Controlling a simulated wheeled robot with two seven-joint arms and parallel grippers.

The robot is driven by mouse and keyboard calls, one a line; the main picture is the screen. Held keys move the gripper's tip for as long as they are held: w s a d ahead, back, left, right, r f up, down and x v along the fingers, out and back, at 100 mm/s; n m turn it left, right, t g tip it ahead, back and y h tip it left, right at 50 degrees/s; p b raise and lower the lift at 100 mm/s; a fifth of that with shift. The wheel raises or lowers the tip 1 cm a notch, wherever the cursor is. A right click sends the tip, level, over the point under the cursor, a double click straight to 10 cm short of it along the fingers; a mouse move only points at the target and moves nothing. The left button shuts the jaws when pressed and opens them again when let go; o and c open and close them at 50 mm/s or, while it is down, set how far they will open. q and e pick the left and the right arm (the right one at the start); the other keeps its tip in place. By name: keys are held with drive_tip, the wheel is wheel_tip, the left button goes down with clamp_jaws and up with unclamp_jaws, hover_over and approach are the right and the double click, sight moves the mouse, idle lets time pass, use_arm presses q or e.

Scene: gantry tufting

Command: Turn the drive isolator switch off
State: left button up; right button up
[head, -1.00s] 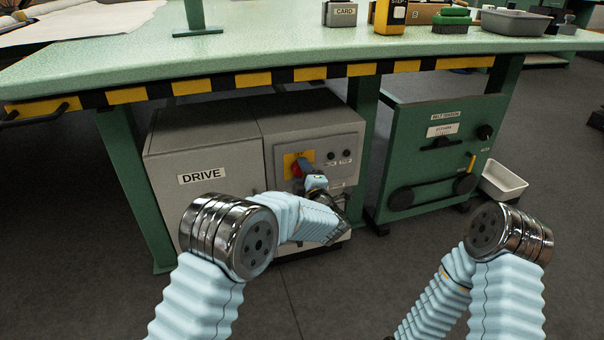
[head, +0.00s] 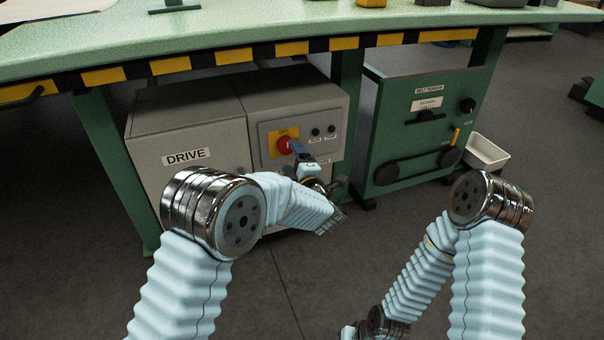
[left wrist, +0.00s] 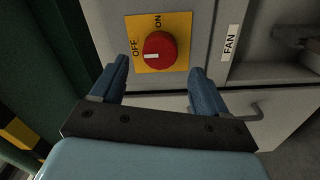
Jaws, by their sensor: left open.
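The drive isolator switch (head: 284,146) is a red round knob on a yellow plate, on the front of the grey DRIVE cabinet (head: 190,135). In the left wrist view the knob (left wrist: 160,47) shows whole, with OFF printed at the picture's left and ON above. Its white mark lies on the left part, pointing roughly to the OFF side. My left gripper (head: 298,152) is open in front of the knob, slightly right of it in the head view. Its blue fingers (left wrist: 159,72) are spread on both sides below the knob, apart from it and empty. My right gripper is out of view.
The green bench with a yellow and black striped edge (head: 210,61) overhangs the cabinet. A green belt tension unit (head: 400,130) stands at its right, with a white bin (head: 487,153) beyond. A FAN label (left wrist: 229,43) is beside the switch. Floor in front is clear.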

use_arm(q)
drive_tip(key=v, duration=0.9)
drive_tip(key=shift+p, duration=0.3)
drive_tip(key=w+a+f+m+g+h, duration=0.1)
drive_tip(key=a+f+m+g+h, duration=0.35)
drive_tip(key=f, duration=0.65)
drive_tip(key=s+a+f+m+g+h, duration=0.25)
drive_tip(key=s+a+f+m, duration=0.2)
drive_tip(key=s+f, duration=0.35)
drive_tip(key=s+a+f+m+g+h, duration=0.1)
drive_tip(key=s+a+f+m+g, duration=0.5)
drive_tip(key=f, duration=0.5)
drive_tip(key=s+a+f+m+g+h, duration=0.1)
drive_tip(key=s+f+m+g, duration=0.15)
drive_tip(key=s, duration=1.15)
wheel_tip(320, 180, up, 16)
drive_tip(key=p, duration=1.6)
drive_tip(key=shift+s+d+f+g+h, duration=0.15)
drive_tip(key=shift+s+d+g+h, duration=0.05)
drive_tip(key=shift+s+g+h, duration=0.25)
